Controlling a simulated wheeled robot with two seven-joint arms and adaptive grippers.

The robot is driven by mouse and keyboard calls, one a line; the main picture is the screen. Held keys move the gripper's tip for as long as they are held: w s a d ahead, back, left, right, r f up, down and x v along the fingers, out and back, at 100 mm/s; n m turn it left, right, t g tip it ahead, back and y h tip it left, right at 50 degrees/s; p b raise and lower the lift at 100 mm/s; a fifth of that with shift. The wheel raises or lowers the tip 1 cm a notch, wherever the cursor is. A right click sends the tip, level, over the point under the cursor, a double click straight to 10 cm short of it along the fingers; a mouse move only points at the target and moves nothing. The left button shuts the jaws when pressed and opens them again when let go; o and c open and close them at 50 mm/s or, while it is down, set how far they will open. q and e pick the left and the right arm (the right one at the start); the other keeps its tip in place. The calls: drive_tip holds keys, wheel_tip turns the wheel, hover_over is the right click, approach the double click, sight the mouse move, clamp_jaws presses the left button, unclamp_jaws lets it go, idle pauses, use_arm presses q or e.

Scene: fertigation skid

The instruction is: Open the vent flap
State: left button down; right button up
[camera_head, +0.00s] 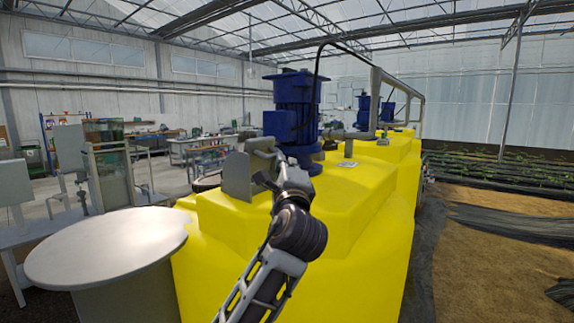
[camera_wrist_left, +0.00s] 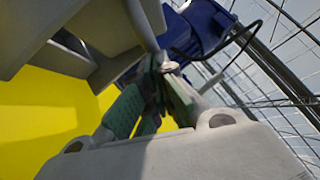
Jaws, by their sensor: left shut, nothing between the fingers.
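A grey flat plate (camera_head: 237,177), which looks like the vent flap, stands nearly upright on top of the yellow tank (camera_head: 350,195). Grey fittings (camera_head: 261,146) sit just behind and right of it. My left gripper (camera_head: 262,178) is just right of the plate, over the tank top. In the left wrist view its green-padded fingers (camera_wrist_left: 163,72) are shut with nothing between them. Grey plate-like parts (camera_wrist_left: 105,28) fill the upper left of that view, close beside the fingertips. Whether the fingers touch them I cannot tell. My right gripper is not in view.
A blue motor (camera_head: 297,105) rises from the tank just behind my left gripper, with grey pipework (camera_head: 350,134) to its right. A round grey table (camera_head: 105,245) stands at the left. Open sandy ground (camera_head: 500,265) lies to the right.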

sight(280, 152)
use_arm(q)
drive_tip(key=shift+w+a+r+n+g+p, duration=0.15)
drive_tip(key=shift+w+a+r+p, duration=0.1)
drive_tip(key=shift+r+p, duration=0.35)
drive_tip(key=shift+w+a+r+n+g+p, duration=0.1)
drive_tip(key=shift+a+r+p, duration=0.25)
drive_tip(key=shift+p, duration=0.4)
drive_tip(key=shift+w+a+r+n+g+p, duration=0.15)
drive_tip(key=shift+w+r+p, duration=0.05)
drive_tip(key=shift+r+p, duration=0.4)
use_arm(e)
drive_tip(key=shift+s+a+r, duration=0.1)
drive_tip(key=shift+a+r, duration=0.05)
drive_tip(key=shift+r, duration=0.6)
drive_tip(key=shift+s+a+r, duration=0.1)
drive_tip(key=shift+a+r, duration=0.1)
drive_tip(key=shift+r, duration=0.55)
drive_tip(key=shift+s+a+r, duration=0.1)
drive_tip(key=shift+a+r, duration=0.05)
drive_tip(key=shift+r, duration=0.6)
use_arm(q)
drive_tip(key=shift+f, duration=0.1)
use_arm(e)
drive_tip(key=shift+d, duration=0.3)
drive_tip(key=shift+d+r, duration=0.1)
